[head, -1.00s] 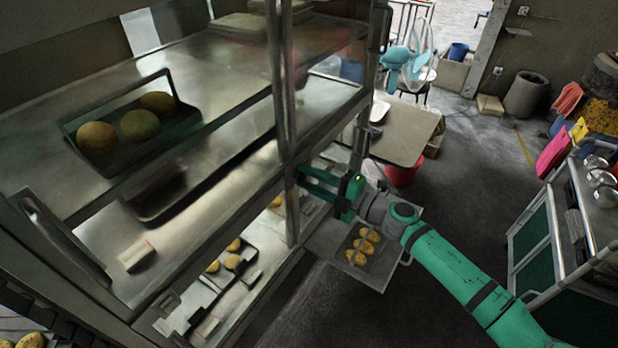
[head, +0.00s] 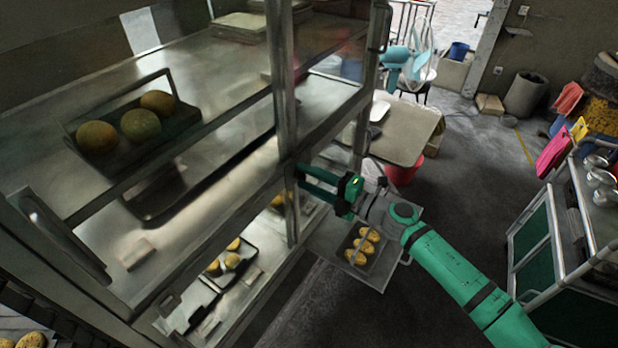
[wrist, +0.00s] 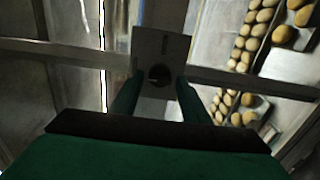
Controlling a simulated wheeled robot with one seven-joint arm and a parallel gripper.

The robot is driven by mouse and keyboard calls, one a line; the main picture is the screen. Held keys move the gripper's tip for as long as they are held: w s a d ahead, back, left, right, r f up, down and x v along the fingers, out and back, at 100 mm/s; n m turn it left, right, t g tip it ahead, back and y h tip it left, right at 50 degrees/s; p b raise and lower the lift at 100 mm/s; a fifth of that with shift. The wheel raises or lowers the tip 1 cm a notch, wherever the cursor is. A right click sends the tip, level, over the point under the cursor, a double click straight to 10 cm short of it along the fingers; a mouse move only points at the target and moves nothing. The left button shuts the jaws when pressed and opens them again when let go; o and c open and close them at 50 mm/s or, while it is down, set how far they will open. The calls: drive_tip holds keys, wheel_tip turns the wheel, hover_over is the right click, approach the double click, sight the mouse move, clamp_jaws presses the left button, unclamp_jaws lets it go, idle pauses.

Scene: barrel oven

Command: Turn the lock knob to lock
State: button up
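The lock knob (wrist: 159,75) is a small dark round knob on a grey metal plate (wrist: 162,47) with faint lettering, in the upper middle of the wrist view. My gripper (wrist: 158,85) is open, with one green finger on each side of the knob and a gap showing on both sides. Whether the fingertips reach past the knob's face is unclear. In the head view my gripper (head: 301,178) is at the oven's front post, where its fingertips meet the frame. The knob is hidden there.
The metal oven rack (head: 180,215) holds trays of buns. A tray of pastries (head: 378,268) lies below my gripper. A green trolley (head: 537,250) stands at the right. The floor (head: 465,160) between them is open.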

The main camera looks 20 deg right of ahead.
idle(0.3)
drive_tip(key=v, duration=1.1)
